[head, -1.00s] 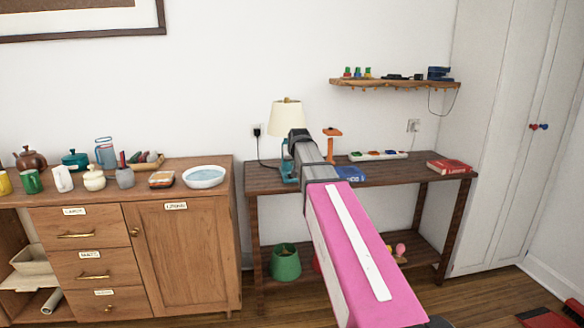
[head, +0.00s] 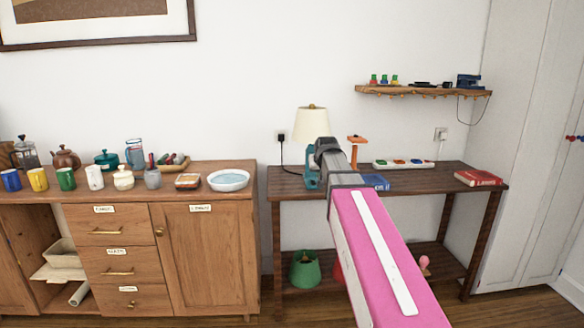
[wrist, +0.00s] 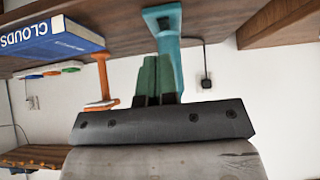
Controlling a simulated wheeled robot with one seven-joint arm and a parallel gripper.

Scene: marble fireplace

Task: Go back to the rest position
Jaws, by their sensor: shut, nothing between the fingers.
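My arm reaches forward in the head view, with my gripper (wrist: 157,62) at its far end in front of the lamp on the dark table. Its fingertips are hidden in the head view. In the wrist view, which is upside down, the green fingers are together with nothing held. The teal base (wrist: 168,35) of the lamp (head: 311,125) shows just beyond them; I cannot tell whether they touch it.
The dark table (head: 430,180) holds a blue book (head: 376,182), an orange stand (head: 356,146), a power strip (head: 403,164) and a red book (head: 478,178). A wooden cabinet (head: 212,255) with mugs and a bowl (head: 228,180) stands left. A shelf (head: 424,91) hangs above.

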